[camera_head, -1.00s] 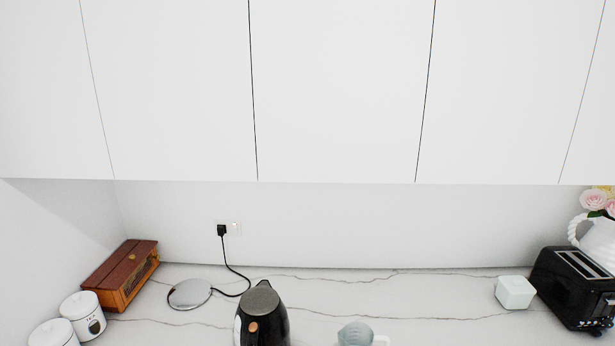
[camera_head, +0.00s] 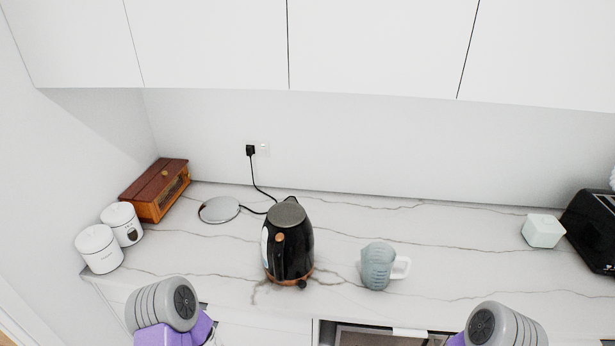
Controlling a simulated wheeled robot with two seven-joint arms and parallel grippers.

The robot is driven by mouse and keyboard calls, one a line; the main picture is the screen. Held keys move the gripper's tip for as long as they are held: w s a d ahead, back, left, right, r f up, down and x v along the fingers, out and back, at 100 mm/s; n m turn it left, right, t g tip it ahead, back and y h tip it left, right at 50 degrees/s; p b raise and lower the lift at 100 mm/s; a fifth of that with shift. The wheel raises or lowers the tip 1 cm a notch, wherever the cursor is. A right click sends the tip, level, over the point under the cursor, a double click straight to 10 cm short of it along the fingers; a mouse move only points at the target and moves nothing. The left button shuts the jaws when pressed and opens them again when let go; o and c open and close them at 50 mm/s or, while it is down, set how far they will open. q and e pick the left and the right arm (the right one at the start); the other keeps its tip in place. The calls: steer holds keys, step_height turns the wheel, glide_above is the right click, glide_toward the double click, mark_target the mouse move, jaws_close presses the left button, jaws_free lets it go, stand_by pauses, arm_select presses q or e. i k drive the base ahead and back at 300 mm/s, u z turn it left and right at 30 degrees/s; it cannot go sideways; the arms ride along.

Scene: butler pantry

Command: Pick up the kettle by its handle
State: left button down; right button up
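The black kettle (camera_head: 298,243) stands upright on the marble counter, left of the middle, with a grey lid and a copper-coloured base ring. Its black handle (camera_head: 280,258) is on the side facing me, with a copper-coloured spot at its top. The kettle is off its round silver power base (camera_head: 219,209), which lies behind it to the left. Parts of my two arms show at the bottom left and bottom right, apart from the kettle. Neither gripper's fingers are in view.
A pale blue-grey mug (camera_head: 376,267) stands right of the kettle. Two white canisters (camera_head: 98,248) and a wooden box (camera_head: 156,190) stand at the left. A white cube (camera_head: 542,231) and a black toaster (camera_head: 592,230) are at the right. Below the counter front is an open compartment (camera_head: 380,335).

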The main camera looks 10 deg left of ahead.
mark_target(288, 260)
steer(key=k, duration=0.5)
steer(key=u, duration=1)
steer(key=i, duration=1.05)
steer(key=z, duration=2.1)
